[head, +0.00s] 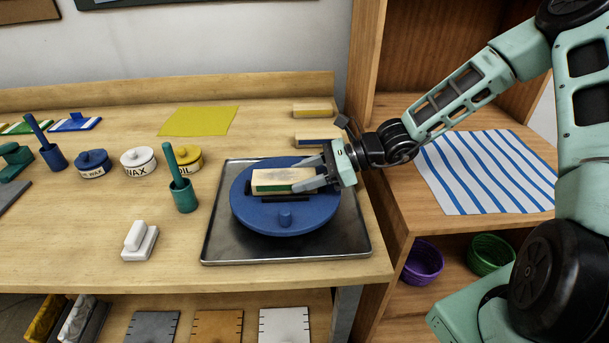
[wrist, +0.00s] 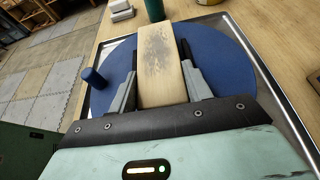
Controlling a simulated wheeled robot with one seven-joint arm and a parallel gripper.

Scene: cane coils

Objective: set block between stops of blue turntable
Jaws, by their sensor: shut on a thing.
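The blue turntable (head: 286,218) is a round disc with a short blue peg on its near side, lying in a grey metal tray (head: 213,243). The block (head: 283,176) is pale wood with a worn grey top and a green strip along its near side. It lies lengthwise over the disc. My gripper (head: 318,177) reaches in from the right and is shut on the block, with one finger on each long side. In the wrist view the block (wrist: 162,65) runs between dark bars, apparently the stops, on the disc (wrist: 225,55). Whether it touches the disc is hidden.
A teal cup with a handle (head: 183,195) and a white block-shaped brush (head: 140,240) stand left of the tray. Labelled jars, including a white one (head: 138,163), stand behind. Two blocks (head: 313,110) lie at the back right. A striped cloth (head: 485,170) covers the right shelf.

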